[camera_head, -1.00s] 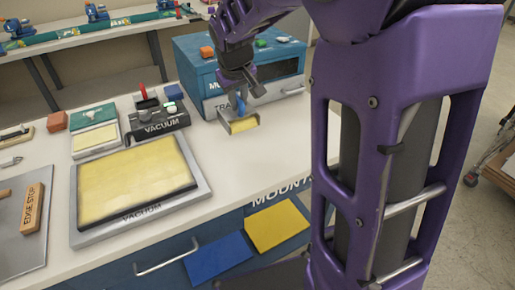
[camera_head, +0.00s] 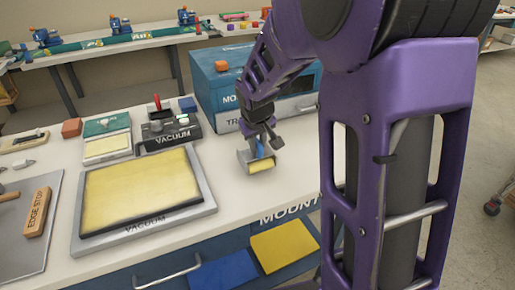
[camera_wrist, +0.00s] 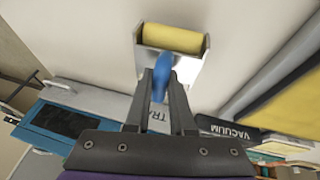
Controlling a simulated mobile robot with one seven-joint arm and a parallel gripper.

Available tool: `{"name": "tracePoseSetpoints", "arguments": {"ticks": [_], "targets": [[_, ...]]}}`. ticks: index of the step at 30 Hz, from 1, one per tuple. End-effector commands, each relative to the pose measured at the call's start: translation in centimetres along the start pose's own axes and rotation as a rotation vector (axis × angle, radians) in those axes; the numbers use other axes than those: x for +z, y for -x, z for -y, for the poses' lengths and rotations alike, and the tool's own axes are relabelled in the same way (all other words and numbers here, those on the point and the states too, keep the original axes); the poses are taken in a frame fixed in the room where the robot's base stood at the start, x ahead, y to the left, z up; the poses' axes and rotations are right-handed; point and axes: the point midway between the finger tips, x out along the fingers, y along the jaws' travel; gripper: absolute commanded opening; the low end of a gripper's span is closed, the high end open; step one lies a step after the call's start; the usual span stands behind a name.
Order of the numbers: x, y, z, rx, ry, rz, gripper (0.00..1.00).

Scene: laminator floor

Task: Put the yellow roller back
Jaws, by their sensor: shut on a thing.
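The yellow roller (camera_wrist: 172,38) sits between the side plates of a grey metal frame (camera_wrist: 190,70) in the wrist view. Its blue handle (camera_wrist: 161,76) lies between my fingers. My gripper (camera_wrist: 160,95) is shut on that handle. In the head view the yellow roller (camera_head: 261,165) shows over the white bench, right of the large yellow vacuum plate and in front of the blue box. My gripper (camera_head: 260,140) is above it and partly hides the handle. I cannot tell whether the roller touches the bench top.
The blue box (camera_head: 208,85) stands behind. A vacuum unit with a red lever (camera_head: 170,128) and the vacuum plate (camera_head: 145,190) are to the left. Blue (camera_head: 222,272) and yellow (camera_head: 285,246) sheets are at the bench's front. Bare bench lies around the roller.

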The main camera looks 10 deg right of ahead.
Motion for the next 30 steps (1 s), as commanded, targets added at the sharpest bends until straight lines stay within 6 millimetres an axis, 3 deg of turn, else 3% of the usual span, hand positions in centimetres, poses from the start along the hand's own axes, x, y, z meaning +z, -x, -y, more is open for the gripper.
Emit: {"name": "tracePoseSetpoints", "arguments": {"ticks": [14,15,19,30], "targets": [[0.50,-1.24,0.26,0.000,0.001,-0.001,0.00],[0.48,-1.16,0.25,0.000,0.001,-0.001,0.25],[0.47,-1.11,0.24,0.000,0.001,0.000,0.49],[0.32,-0.77,0.16,0.000,0.000,0.000,0.52]]}}
